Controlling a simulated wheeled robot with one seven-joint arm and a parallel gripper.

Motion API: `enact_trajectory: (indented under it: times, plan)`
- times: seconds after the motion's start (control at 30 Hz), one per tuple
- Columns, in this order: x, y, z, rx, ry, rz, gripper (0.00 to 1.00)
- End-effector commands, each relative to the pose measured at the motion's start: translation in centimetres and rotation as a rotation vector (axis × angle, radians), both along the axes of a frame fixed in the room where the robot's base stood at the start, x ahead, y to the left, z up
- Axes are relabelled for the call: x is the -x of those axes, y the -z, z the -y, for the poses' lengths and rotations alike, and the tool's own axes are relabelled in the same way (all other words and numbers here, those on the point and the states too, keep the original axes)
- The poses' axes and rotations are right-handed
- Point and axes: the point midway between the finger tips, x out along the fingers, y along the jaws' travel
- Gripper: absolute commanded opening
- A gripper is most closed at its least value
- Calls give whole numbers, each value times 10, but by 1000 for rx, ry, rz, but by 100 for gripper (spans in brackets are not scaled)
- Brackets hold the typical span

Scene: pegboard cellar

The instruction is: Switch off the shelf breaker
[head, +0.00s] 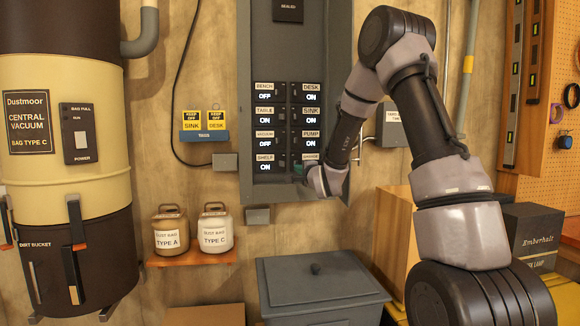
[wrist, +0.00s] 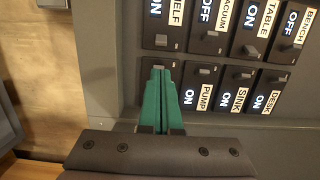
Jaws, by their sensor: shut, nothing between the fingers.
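The shelf breaker (head: 264,163) is at the bottom of the left column in the grey panel (head: 240,100), and its window reads ON. In the wrist view the shelf breaker (wrist: 162,38) is at the top, just beyond my fingertips. My gripper (head: 299,169) is at the bottom right of the breaker block in the head view. In the wrist view my gripper (wrist: 159,70) has its green fingers together and empty, over the lowest breaker of the other column. That breaker is mostly hidden; I cannot tell whether the fingers touch it.
Above the shelf breaker, vacuum (head: 264,140) reads OFF, table (head: 264,118) ON and bench (head: 265,92) OFF. Pump (head: 310,140), sink (head: 311,117) and desk (head: 311,92) read ON. A grey lidded chest (head: 318,285) stands below the panel.

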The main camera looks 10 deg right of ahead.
Motion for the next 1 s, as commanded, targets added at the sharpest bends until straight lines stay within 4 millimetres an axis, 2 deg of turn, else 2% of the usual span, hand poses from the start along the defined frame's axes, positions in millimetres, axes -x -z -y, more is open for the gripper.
enact_trajectory:
  times: [0.37, 0.47, 0.8, 1.0]
  plan:
    - [-4, 0, -1, 0, 0, 1, 0]
    - [-14, 1, -3, -1, -1, -1, 0]
    - [-74, 0, -12, 0, 0, 0, 0]
    - [-95, 0, -14, 1, 1, -1, 0]
